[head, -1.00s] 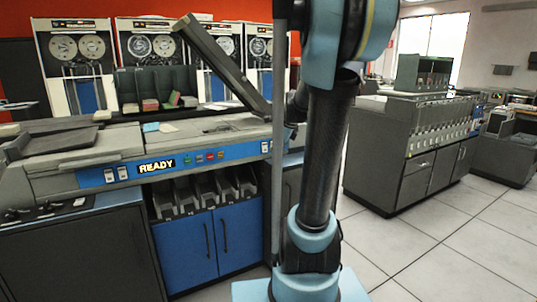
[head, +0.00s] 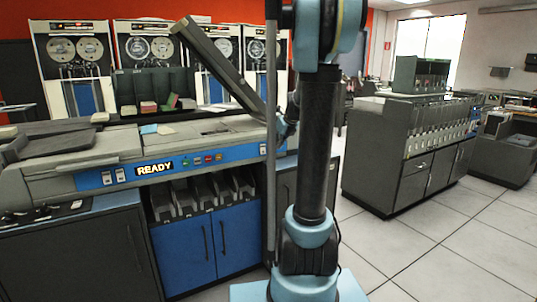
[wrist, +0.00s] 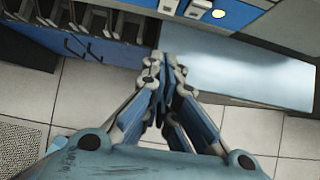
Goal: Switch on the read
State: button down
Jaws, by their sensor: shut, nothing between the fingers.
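Two white rocker switches (head: 113,176) sit left of the sign, and another switch (head: 262,149) is at the panel's right end, close to my arm. In the wrist view, white switches (wrist: 198,8) on the blue panel show at the top edge, beside a round yellow-white light (wrist: 218,13). I cannot read their labels. My gripper (wrist: 165,68) is shut and empty, below and apart from these switches in the picture.
Blue cupboard doors (head: 212,248) and card bins (head: 205,192) are under the panel. A slanted dark arm-like part (head: 222,72) rises above the machine. A grey cabinet (head: 408,160) stands at the right, with clear tiled floor (head: 410,240) before it.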

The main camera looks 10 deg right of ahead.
aim_at(263, 149)
jog(key=x, duration=0.9)
jog(key=shift+w+f, duration=0.2)
jog(key=shift+f, duration=0.1)
jog(key=shift+w+a+f, duration=0.15)
jog(key=shift+w+a, duration=0.05)
jog(key=shift+w, duration=0.3)
jog(key=shift+w+a+f, duration=0.1)
jog(key=shift+w+a, duration=0.15)
jog(key=shift+w, duration=0.25)
jog(key=shift+w+a+f, duration=0.1)
jog(key=shift+w+a, duration=0.2)
jog(key=shift+w, duration=0.6)
